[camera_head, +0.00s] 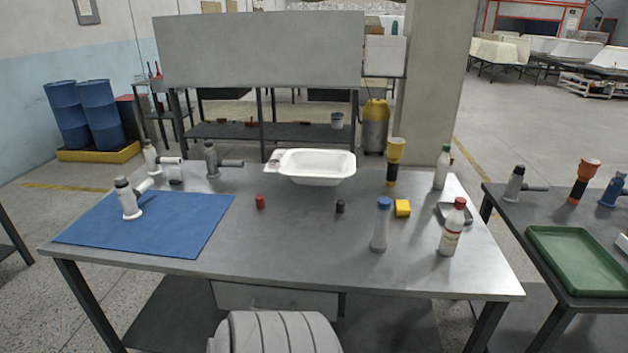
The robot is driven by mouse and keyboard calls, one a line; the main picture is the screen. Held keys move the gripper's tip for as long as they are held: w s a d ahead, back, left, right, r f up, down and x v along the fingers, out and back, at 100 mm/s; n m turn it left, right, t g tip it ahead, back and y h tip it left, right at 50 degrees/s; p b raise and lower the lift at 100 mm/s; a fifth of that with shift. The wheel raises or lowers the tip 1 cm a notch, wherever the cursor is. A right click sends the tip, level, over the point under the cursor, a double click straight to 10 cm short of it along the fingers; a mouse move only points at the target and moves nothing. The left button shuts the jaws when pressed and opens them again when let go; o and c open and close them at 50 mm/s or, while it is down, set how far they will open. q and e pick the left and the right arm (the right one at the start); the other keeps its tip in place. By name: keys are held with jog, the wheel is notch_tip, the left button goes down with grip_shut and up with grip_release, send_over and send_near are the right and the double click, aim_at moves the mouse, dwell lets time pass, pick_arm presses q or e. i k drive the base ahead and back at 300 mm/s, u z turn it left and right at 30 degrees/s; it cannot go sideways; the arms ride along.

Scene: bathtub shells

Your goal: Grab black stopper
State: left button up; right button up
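A small black stopper (340,206) stands on the grey metal table (290,240), a little right of its middle. A similar small red stopper (260,202) stands to its left. A white tub-shaped basin (317,167) sits behind them. Neither of my grippers is in view.
A blue mat (150,222) with a white-and-grey tap-like piece (128,199) lies at the left. Right of the black stopper are a yellow block (402,208), a blue-capped bottle (381,226) and a red-capped bottle (452,229). The table front is clear.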

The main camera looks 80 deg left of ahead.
aim_at(340, 203)
jog(key=u, duration=0.85)
jog(key=i, duration=0.75)
jog(key=u, duration=0.75)
